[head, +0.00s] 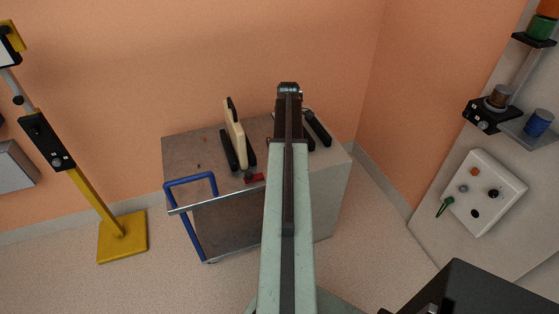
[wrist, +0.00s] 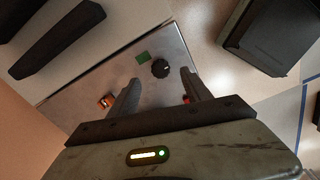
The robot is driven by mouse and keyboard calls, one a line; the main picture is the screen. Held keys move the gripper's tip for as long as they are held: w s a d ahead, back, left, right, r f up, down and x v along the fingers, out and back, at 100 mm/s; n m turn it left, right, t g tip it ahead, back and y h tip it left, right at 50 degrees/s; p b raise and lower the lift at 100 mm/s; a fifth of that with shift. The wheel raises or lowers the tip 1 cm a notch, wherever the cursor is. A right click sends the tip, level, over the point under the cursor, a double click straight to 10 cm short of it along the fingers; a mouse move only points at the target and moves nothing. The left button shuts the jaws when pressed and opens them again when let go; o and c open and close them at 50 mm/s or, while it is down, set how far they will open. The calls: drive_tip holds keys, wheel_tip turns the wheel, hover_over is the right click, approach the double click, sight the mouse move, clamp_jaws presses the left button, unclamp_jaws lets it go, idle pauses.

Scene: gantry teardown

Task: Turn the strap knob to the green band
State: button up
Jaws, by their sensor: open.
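In the wrist view a round black knob (wrist: 160,68) with a small pale mark sits on a grey metal surface. A green patch (wrist: 143,57) lies just to its upper left, apart from the knob's rim. My gripper (wrist: 161,77) is open, its two dark fingers pointing toward the knob, one on each side of it in the picture. No contact with the knob shows, and I cannot tell the height gap. In the head view my arm covers the middle of the cart, and I cannot make out the knob or the green patch there.
The grey cart (head: 185,150) has a blue handle (head: 190,181) and carries a cream plate (head: 234,135) in black holders. A red piece (head: 254,178) lies near its front edge. An orange block (wrist: 105,101) is left of my fingers. A yellow stand (head: 122,238) is at left.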

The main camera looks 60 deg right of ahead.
drive_tip(key=f+b, duration=0.7)
drive_tip(key=f, duration=0.1)
drive_tip(key=shift+w+a+b, duration=0.15)
drive_tip(key=shift+w+b, duration=0.15)
drive_tip(key=shift+b, duration=0.1)
drive_tip(key=shift+r, duration=0.1)
clamp_jaws()
